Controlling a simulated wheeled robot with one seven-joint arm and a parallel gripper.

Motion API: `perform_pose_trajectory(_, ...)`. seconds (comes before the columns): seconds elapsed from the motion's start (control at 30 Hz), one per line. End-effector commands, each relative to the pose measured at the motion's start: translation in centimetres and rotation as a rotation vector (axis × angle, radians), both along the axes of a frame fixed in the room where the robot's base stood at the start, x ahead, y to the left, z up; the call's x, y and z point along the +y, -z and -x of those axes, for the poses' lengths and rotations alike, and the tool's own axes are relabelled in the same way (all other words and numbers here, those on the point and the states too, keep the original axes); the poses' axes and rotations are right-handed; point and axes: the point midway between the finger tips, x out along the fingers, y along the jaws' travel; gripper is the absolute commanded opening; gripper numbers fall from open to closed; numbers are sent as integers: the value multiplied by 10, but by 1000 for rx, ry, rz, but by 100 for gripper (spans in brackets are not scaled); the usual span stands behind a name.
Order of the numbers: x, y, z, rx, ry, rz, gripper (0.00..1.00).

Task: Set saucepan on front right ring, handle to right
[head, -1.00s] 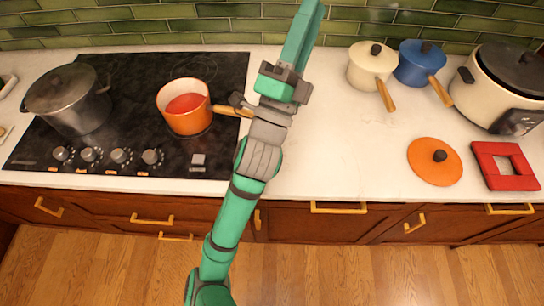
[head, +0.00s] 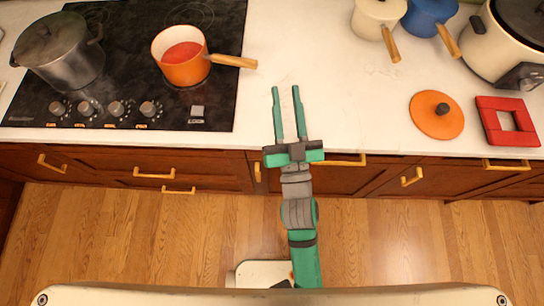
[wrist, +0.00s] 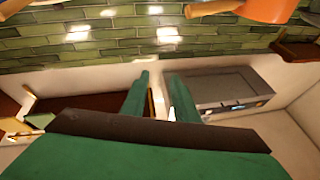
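The orange saucepan (head: 180,68), with red contents, sits upright on the right front part of the black hob (head: 130,75). It hides most of the ring beneath it. Its wooden handle (head: 232,61) points right, past the hob's right edge and over the counter. My gripper (head: 286,90) is open and empty, its two fingers apart above the front of the counter, below and right of the handle and clear of it. In the wrist view the fingers (wrist: 158,78) show apart with nothing between; an orange pan part (wrist: 268,8) and a wooden handle (wrist: 212,7) show at the top edge.
A grey steel pot (head: 62,52) stands on the hob's left. An orange lid (head: 436,115) and a red square trivet (head: 507,121) lie on the right counter. Cream (head: 377,18) and blue (head: 428,15) pans and a cooker (head: 505,45) stand behind. The middle counter is clear.

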Motion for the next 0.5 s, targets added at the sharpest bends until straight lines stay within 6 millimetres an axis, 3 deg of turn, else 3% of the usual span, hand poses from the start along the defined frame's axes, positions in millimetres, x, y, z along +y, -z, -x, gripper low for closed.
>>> perform_pose_trajectory(0.03, -3, 22, 14, 47, 11, 30, 27)
perform_pose_trajectory(0.2, -6, 80, 62, 179, 38, 108, 27)
perform_pose_trajectory(0.5, 5, 159, 167, 417, 91, 173, 27)
